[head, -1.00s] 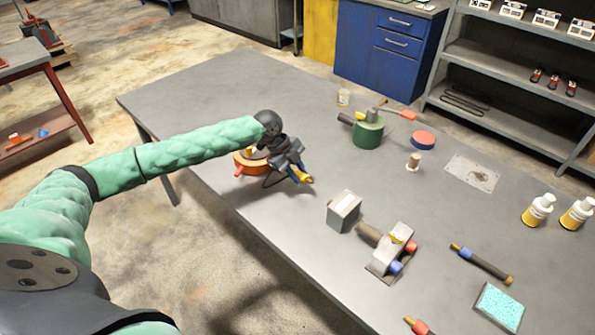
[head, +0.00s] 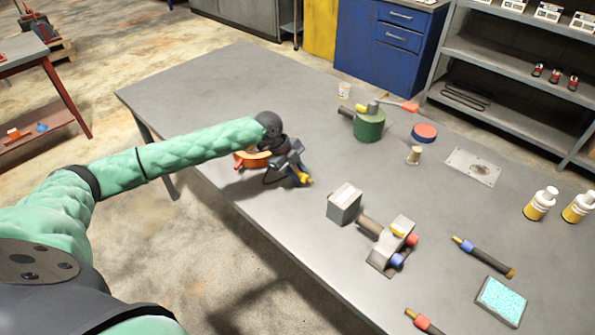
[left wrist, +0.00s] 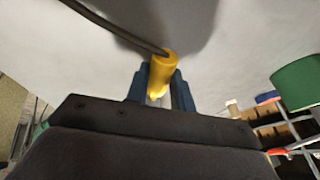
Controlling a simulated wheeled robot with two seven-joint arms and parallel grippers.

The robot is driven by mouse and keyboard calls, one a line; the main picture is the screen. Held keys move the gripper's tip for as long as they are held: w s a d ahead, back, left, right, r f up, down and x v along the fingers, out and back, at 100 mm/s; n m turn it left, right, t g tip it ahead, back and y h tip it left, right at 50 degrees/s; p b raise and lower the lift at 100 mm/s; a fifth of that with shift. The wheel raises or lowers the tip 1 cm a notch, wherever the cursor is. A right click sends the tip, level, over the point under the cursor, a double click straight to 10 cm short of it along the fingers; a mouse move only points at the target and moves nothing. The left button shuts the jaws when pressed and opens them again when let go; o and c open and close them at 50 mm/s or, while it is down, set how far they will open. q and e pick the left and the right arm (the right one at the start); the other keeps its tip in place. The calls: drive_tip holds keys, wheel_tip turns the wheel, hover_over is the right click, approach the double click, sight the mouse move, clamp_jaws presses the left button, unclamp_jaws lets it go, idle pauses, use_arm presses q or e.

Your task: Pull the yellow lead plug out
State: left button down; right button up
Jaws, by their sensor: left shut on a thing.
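My left gripper (head: 301,175) reaches in from the left and is low over the table. It is shut on the yellow lead plug (head: 305,180). In the left wrist view the yellow plug (left wrist: 161,70) sits between the blue fingertips (left wrist: 160,88), and a dark lead (left wrist: 115,30) runs from its outer end. I see no socket around the plug there. An orange round part (head: 250,160) is beside the gripper, partly hidden by my arm and hand. A dark lead (head: 268,180) loops near it. My right gripper is not in view.
A grey block (head: 344,205) and a grey fixture with red and blue ends (head: 392,245) stand to the right. A green cylinder (head: 369,125) is farther back. Bottles (head: 541,203) stand at the right. The table's far left (head: 200,90) is clear.

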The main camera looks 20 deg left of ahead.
sight(297, 173)
use_arm(q)
drive_tip(key=shift+f+b, duration=0.3)
drive_tip(key=shift+f, duration=0.6)
drive_tip(key=c, duration=1.4)
unclamp_jaws()
drive_tip(key=shift+s, duration=0.1)
drive_tip(key=shift+r+p, duration=0.25)
drive_tip(key=shift+p, duration=0.05)
drive_tip(key=shift+c, duration=0.5)
clamp_jaws()
drive_tip(key=shift+r, duration=0.1)
drive_tip(key=shift+r+p, duration=2.25)
drive_tip(key=shift+r, duration=1.2)
